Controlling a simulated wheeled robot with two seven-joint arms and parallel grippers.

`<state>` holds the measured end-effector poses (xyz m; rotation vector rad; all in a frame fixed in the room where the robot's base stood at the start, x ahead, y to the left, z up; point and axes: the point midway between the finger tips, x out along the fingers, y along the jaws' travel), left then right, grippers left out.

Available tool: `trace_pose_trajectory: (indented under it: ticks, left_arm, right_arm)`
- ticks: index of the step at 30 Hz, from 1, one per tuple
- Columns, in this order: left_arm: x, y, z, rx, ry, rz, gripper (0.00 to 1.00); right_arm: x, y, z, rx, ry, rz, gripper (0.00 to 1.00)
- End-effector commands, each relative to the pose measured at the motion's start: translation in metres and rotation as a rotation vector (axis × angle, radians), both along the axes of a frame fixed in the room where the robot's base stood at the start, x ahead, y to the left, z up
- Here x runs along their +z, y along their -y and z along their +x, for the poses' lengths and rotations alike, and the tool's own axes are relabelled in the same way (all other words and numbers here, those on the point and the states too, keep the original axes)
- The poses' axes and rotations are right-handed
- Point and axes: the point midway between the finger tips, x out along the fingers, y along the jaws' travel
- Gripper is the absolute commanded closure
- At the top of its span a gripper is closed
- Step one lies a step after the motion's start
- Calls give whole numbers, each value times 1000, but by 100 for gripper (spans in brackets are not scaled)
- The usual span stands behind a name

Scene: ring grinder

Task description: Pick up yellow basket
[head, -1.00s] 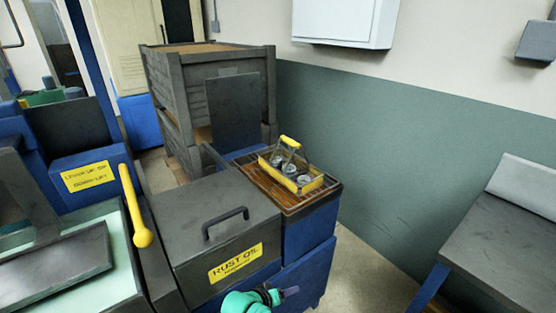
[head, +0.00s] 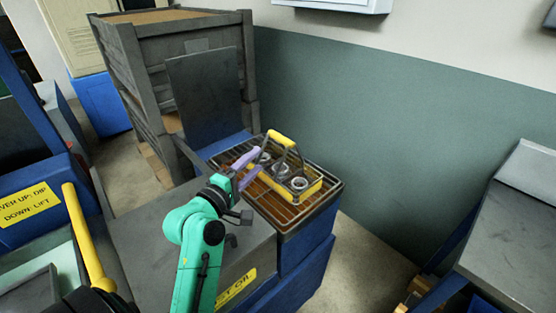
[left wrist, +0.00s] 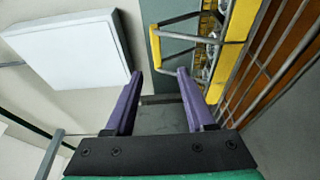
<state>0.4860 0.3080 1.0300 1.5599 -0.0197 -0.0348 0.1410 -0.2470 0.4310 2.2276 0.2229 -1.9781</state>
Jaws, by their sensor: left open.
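The yellow basket (head: 308,190) stands upright on the wire rack (head: 258,202) on top of the blue cabinet. It holds several grey metal rings and has an arched handle with a yellow grip (head: 283,138). In the left wrist view the basket (left wrist: 237,30) shows at the upper right, its handle reaching left. My left gripper (head: 248,168) has purple fingers, open and empty, just left of the basket. My right gripper does not show.
The grey rust oil lid (head: 150,225) lies under my left arm. A grey panel (head: 205,95) stands behind the rack, with stacked crates (head: 180,60) beyond. A green-grey wall (head: 400,130) rises behind the basket. A yellow lever (head: 85,235) is at left.

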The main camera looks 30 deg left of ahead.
Motion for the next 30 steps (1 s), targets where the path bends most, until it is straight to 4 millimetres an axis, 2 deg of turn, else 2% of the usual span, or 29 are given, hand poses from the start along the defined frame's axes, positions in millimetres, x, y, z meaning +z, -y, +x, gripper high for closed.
trace_pose_trajectory:
  ticks: [3, 4, 5, 7, 10, 14, 18, 21, 28, 29, 30]
  left_arm:
    - [-5, 1, 19, -1, 7, -3, 45]
    - [3, 1, 29, -1, 3, -2, 45]
    - [4, 2, 37, -2, 1, -2, 45]
    - [4, 2, 56, -3, 0, -1, 45]
    - [2, 3, 77, -1, -1, 1, 45]
    - [0, 2, 92, -1, -1, 2, 45]
    - [-1, -1, 117, -1, -2, 2, 45]
    - [-2, -1, 134, -1, -1, 3, 45]
    - [-5, 0, 139, 0, -1, 3, 45]
    - [-5, 0, 139, 0, -1, 3, 49]
    - [-5, 0, 139, 0, -1, 3, 64]
  right_arm:
    - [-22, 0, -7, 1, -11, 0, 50]
    - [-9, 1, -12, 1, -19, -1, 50]
    - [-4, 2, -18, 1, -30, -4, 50]
    - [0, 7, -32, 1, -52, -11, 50]
    - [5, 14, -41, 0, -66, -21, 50]
    - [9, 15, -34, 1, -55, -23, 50]
    - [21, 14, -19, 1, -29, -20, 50]
    - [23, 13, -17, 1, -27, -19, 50]
    - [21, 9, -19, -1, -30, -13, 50]
    - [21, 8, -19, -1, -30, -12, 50]
    - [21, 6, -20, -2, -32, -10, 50]
